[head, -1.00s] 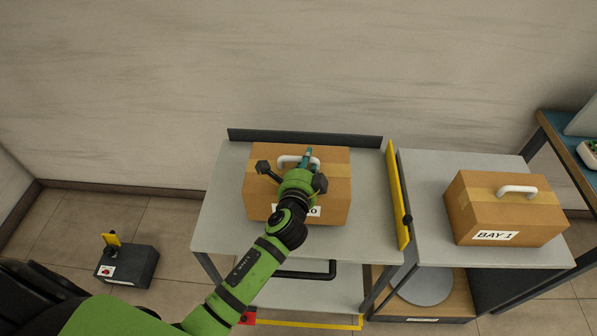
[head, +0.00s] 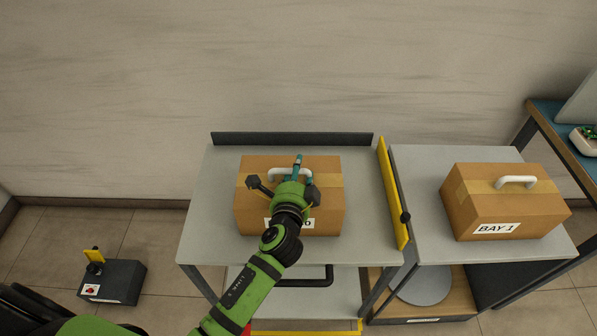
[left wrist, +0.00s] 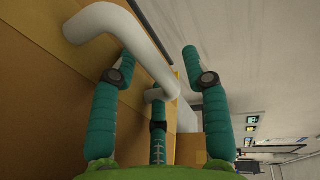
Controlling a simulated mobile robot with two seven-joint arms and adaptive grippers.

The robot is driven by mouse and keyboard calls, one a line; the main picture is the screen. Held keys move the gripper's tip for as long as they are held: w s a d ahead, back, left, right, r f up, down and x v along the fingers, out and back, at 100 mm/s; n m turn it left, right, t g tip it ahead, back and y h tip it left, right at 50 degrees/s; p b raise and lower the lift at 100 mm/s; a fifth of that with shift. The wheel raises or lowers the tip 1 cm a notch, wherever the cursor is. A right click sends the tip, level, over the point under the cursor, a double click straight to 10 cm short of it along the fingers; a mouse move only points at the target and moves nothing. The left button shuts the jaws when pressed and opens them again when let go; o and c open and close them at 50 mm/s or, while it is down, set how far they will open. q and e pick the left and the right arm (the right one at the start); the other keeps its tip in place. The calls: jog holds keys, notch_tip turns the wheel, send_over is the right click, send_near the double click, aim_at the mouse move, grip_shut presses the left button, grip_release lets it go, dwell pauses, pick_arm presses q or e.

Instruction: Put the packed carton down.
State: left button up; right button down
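A brown carton (head: 250,212) with a white handle (head: 279,174) on top sits upright on the grey top of a cart (head: 212,225). Its front label is partly hidden by my arm; only a final "0" shows. My left gripper (head: 297,172) is at the handle, above the carton. In the left wrist view, the teal fingers (left wrist: 158,95) are spread apart, with the white handle (left wrist: 140,45) passing between them and the carton (left wrist: 45,90) to the left. The gripper looks open and not clamped on the handle. My right gripper is not in view.
Another carton marked "BAY 1" (head: 505,205) stands on the grey table (head: 420,170) to the right. A yellow barrier (head: 392,195) stands between the two surfaces. A dark ledge (head: 292,138) runs along the cart's back. A dark box with a yellow lever (head: 112,283) is on the floor.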

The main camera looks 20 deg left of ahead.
pick_arm(q)
jog(key=shift+r, duration=0.2)
jog(key=shift+s+d, duration=0.1)
jog(key=shift+s, duration=0.2)
jog(key=b+v, duration=0.1)
jog(key=v, duration=1)
jog(key=shift+s, duration=0.2)
jog(key=shift+r, duration=0.1)
